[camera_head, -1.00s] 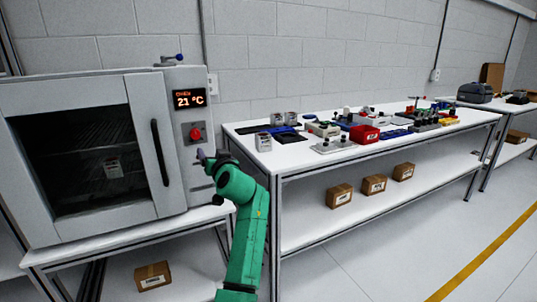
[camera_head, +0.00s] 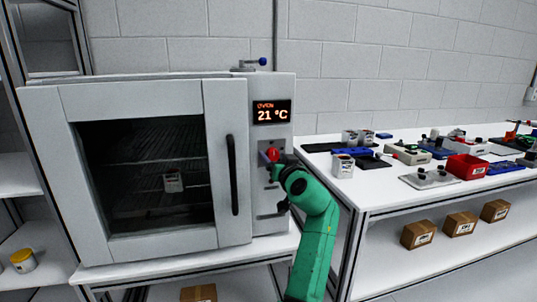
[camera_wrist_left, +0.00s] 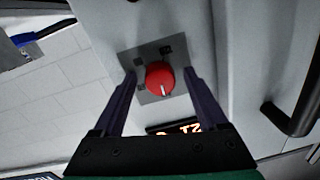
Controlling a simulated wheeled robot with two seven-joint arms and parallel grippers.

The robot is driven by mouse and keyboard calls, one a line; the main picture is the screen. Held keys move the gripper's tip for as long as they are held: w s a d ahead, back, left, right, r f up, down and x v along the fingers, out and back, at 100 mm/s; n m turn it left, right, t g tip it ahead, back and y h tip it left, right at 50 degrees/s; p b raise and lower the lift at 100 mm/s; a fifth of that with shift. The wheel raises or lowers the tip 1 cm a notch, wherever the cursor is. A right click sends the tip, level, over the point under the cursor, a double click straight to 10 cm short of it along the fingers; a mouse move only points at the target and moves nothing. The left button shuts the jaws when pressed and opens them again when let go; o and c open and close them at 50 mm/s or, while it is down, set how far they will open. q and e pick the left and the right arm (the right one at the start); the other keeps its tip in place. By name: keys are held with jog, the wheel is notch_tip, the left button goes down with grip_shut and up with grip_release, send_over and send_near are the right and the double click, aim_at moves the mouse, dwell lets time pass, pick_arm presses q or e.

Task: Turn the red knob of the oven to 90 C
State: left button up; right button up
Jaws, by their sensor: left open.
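The oven (camera_head: 226,100) stands on a white bench at the left, its door shut, its display (camera_head: 271,112) reading 21 °C. The red knob (camera_head: 272,154) sits on a grey plate below the display, partly hidden by my gripper. In the left wrist view the red knob (camera_wrist_left: 160,78) shows whole, with a white pointer mark, ahead of and between the fingers. My left gripper (camera_head: 268,160) is open at the knob; in the wrist view its two dark fingers (camera_wrist_left: 160,82) stand either side, apart from it. Whether the fingertips reach the knob's depth is unclear. My right gripper is not seen.
The black door handle (camera_head: 232,175) is left of the knob. A white table (camera_head: 400,200) at the right holds a red bin (camera_head: 467,167) and several small parts. Cardboard boxes (camera_head: 460,224) lie on its lower shelf.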

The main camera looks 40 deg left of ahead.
pick_arm(q)
jog(key=shift+s+d+r, duration=0.15)
jog(key=shift+d+r, duration=0.1)
jog(key=shift+d, duration=0.25)
jog(key=c, duration=0.4)
grip_shut()
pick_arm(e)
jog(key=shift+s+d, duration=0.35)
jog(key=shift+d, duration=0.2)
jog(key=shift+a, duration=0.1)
